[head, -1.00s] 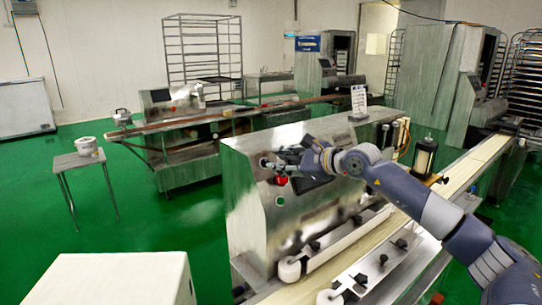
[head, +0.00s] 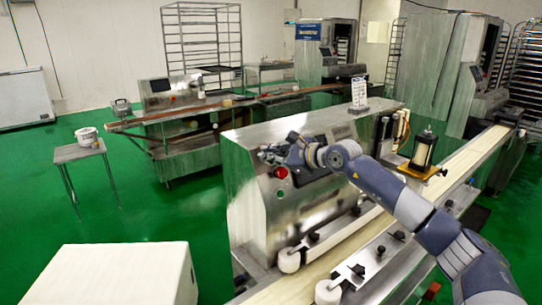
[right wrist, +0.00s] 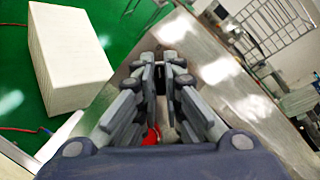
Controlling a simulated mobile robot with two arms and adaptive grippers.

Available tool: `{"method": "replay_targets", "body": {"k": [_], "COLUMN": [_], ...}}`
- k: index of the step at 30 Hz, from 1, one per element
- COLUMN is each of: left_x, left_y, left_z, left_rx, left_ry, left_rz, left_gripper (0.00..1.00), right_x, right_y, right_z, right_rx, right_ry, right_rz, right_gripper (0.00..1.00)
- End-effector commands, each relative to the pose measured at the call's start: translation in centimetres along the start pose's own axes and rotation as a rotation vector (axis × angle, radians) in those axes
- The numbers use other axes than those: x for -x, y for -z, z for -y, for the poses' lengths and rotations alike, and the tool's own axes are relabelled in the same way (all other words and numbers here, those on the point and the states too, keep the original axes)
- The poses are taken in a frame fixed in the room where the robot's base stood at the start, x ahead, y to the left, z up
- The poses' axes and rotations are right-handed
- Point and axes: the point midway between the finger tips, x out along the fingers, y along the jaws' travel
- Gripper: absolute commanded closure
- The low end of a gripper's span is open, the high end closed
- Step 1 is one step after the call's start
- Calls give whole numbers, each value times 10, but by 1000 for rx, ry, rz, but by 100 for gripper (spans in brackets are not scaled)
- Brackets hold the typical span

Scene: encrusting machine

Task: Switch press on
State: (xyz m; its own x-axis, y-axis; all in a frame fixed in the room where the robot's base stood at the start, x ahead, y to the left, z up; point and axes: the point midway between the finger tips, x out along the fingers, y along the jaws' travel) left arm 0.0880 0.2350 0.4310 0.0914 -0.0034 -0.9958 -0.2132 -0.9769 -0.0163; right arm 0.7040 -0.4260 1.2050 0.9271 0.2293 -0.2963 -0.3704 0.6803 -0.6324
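The steel machine (head: 240,190) in the middle carries a control panel on its left front. A red button (head: 281,172) shows just below my right gripper (head: 270,154), and a dark round button (head: 280,200) sits lower. My right gripper reaches across the machine to the panel's upper part. In the right wrist view its fingers (right wrist: 158,62) are close together with a narrow gap. A small dark thing shows at their tips; I cannot tell whether they grip it. The red button (right wrist: 152,135) shows behind the fingers. The press switch is not clearly visible. My left gripper is out of view.
A white box (head: 120,275) stands at front left. A conveyor belt (head: 470,160) runs along the machine's right side. A small table (head: 78,152) with a white pot stands at left. The green floor between them is clear.

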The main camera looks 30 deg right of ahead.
Motion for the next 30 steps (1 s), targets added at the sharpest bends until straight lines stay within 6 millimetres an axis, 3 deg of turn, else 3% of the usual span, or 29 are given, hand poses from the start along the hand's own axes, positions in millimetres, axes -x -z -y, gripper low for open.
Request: {"method": "replay_targets", "body": {"k": [14, 30], "left_x": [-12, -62], "left_y": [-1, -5], "left_z": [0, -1], "left_rx": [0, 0], "left_ry": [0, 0], "left_rz": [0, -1], "left_gripper": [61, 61], "right_x": [-1, -2], "right_y": [2, 3], "right_z": [-2, -3], "right_rx": [-103, -567], "right_ry": [24, 129], "right_rz": [1, 4], "right_gripper": [100, 100]}}
